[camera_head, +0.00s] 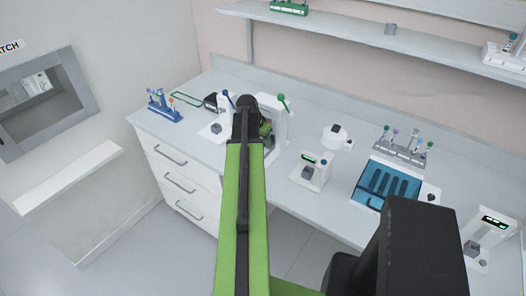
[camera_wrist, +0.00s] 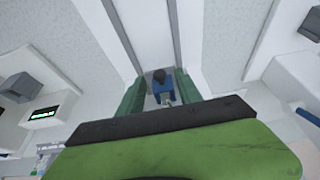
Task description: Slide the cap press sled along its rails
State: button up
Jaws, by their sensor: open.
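In the wrist view, a small blue block with a dark round knob (camera_wrist: 163,90), which looks like the cap press sled, sits at the near end of a white channel. Two grey rails (camera_wrist: 121,36) run away from it along the channel. My gripper (camera_wrist: 158,92) is open, with one green finger on each side of the block. I cannot tell whether the fingers touch it. In the head view, my arm reaches to a white press frame (camera_head: 279,129) on the bench and hides most of it, including the sled.
A blue tray (camera_head: 368,188) lies further right. A blue tube rack (camera_head: 164,106) stands at the bench's left end.

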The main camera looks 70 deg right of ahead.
jog(key=shift+d+f, duration=0.2)
jog(key=shift+f, duration=0.4)
jog(key=shift+s+r, duration=0.1)
grip_shut()
dwell(0.9)
